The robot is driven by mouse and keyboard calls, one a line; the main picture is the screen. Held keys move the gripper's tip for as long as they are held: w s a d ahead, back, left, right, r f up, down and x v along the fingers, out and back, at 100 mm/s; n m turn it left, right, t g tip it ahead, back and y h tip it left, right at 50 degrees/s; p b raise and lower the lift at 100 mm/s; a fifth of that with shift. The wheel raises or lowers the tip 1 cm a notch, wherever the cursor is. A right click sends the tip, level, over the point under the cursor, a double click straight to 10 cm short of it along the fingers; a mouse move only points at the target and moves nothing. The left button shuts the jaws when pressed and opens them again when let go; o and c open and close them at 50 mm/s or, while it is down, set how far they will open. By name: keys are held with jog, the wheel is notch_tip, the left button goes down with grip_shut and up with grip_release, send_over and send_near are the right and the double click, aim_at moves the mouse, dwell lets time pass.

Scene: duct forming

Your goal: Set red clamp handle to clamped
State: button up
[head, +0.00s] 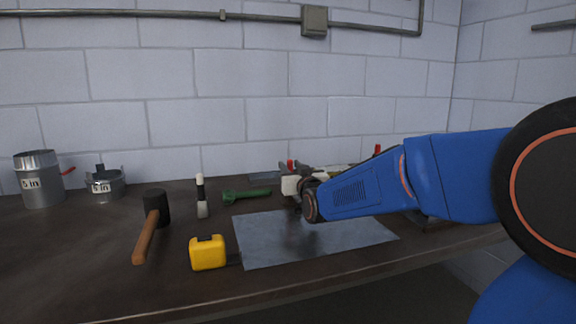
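Several small red parts show, and I cannot tell for sure which is the clamp handle. Red tips (291,164) stand behind the end of my arm, near the back of the bench. Another red piece (377,149) stands upright farther right, just above my blue arm. My arm reaches in from the right over the metal sheet (262,245). My gripper is mostly hidden behind my wrist, so its fingers cannot be made out.
The dark bench (95,240) holds a metal cylinder (40,185) marked 5 in, a metal ring (105,187), a mallet (155,210), a white-and-black tool (201,197), a green tool (246,195) and a yellow tape measure (207,253). The front left is clear.

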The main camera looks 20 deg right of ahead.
send_over(299, 199)
jog(key=shift+f, duration=0.4)
dwell(0.5)
